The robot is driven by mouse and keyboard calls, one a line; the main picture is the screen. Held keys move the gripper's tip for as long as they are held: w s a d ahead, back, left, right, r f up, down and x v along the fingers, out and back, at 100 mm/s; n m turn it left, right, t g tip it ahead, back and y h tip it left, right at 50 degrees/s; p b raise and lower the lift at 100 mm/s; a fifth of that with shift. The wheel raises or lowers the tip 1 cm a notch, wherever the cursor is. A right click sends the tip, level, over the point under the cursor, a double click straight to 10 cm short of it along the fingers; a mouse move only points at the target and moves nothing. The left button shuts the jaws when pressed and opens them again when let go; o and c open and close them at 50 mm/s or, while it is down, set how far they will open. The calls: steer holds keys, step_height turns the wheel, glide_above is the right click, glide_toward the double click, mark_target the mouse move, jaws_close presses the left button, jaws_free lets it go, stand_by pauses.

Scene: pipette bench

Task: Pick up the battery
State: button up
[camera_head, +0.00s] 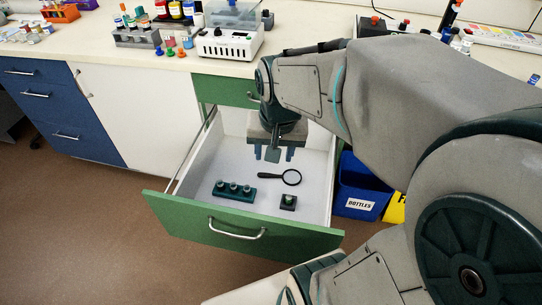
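My gripper (274,154) points down into the open drawer (200,210), above its back half. Its two fingers are spread apart. A dark teal flat piece shows between and below them; I cannot tell whether it is part of the gripper or a thing behind it. No thing is clearly recognisable as a battery. In the front of the drawer, a small dark square block (288,202) with a pale green top lies at the right, apart from the gripper. A dark green holder (234,191) with three knobs lies left of it.
A black magnifying glass (281,177) lies in the drawer between the gripper and the block. The drawer has white walls and a green front (240,228). A blue bin (360,186) labelled BOTTLES stands right of it. A white device (230,42) and tube racks stand on the bench above.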

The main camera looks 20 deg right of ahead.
steer(key=w+d+f+m+g+b, duration=0.1)
steer(key=w+d+f+m+b, duration=0.3)
steer(key=f, duration=0.4)
steer(key=w+d+f+m+b, duration=0.1)
steer(key=w+f+m+b, duration=0.15)
steer(key=f+b, duration=0.4)
steer(key=m+g+b, duration=0.1)
steer(key=m+b, duration=0.5)
steer(key=b, duration=0.2)
glide_above(289, 197)
step_height(289, 197, down, 15)
steer(key=shift+m, duration=0.25)
steer(key=f+b, duration=0.1)
steer(key=f, duration=0.3)
steer(key=f+b, duration=0.1)
steer(key=f, duration=0.3)
steer(key=shift+s+d, duration=0.1)
steer(key=shift+d, duration=0.1)
steer(key=shift+a+f+b, duration=0.1)
steer(key=shift+f+b, duration=1.55)
steer(key=shift+f, duration=1.4)
steer(key=shift+r, duration=0.1)
jaws_close()
